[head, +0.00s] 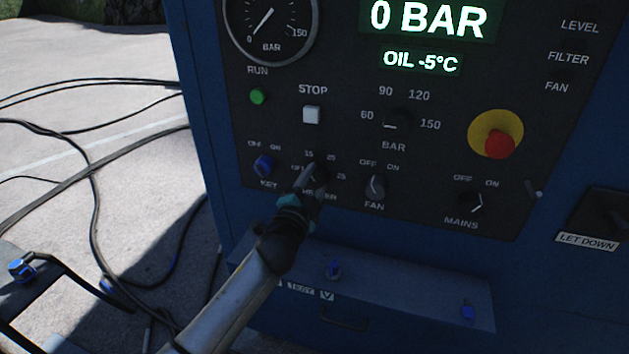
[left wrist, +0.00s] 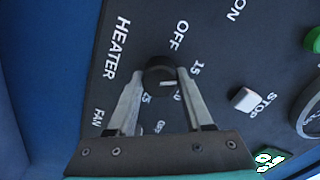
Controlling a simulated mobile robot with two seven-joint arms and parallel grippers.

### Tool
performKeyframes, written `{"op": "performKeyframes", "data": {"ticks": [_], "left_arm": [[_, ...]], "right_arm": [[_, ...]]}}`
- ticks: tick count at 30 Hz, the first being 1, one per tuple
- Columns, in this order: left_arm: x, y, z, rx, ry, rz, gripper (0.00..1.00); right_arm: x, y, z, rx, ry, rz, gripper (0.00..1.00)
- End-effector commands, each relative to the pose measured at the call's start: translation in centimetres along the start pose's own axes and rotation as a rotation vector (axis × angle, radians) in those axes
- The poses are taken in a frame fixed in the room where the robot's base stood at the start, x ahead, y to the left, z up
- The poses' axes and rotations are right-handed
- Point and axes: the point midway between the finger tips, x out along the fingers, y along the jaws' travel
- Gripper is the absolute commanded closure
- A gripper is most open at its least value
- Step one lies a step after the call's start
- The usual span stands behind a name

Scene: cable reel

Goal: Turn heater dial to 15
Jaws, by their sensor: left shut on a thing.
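The black heater dial (left wrist: 160,72) sits on the dark panel, with OFF, 15, 20 and 25 marked around it. My left gripper (left wrist: 163,78) is shut on the dial, one finger on each side of it. A short white mark shows on the dial, toward the side of the 15 and 20 labels; I cannot tell its exact setting. In the head view my left gripper (head: 314,174) reaches up to the dial and hides much of it and part of the HEATER label. My right gripper is not in view.
The blue key switch (head: 263,165) is close left of the dial, and the fan knob (head: 376,187) close right. Above are the white stop button (head: 311,115) and the pressure knob (head: 396,121). A blue ledge (head: 400,290) juts out below. Cables lie on the ground at left.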

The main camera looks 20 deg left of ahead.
Motion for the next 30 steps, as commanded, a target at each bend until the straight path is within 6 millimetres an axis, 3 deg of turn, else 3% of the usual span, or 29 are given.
{"op": "performKeyframes", "data": {"ticks": [10,11,18,30], "left_arm": [[0.00,0.01,-0.02,0.001,0.001,0.000,1.00],[0.00,0.01,-0.03,0.001,0.001,0.000,0.46],[0.00,0.00,-0.02,0.000,0.001,0.000,0.19],[-0.73,0.05,0.01,0.000,0.000,0.001,0.19]], "right_arm": [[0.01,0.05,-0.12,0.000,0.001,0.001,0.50],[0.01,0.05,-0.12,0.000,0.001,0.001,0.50],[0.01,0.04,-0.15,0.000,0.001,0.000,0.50],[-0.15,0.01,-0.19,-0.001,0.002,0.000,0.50]]}}
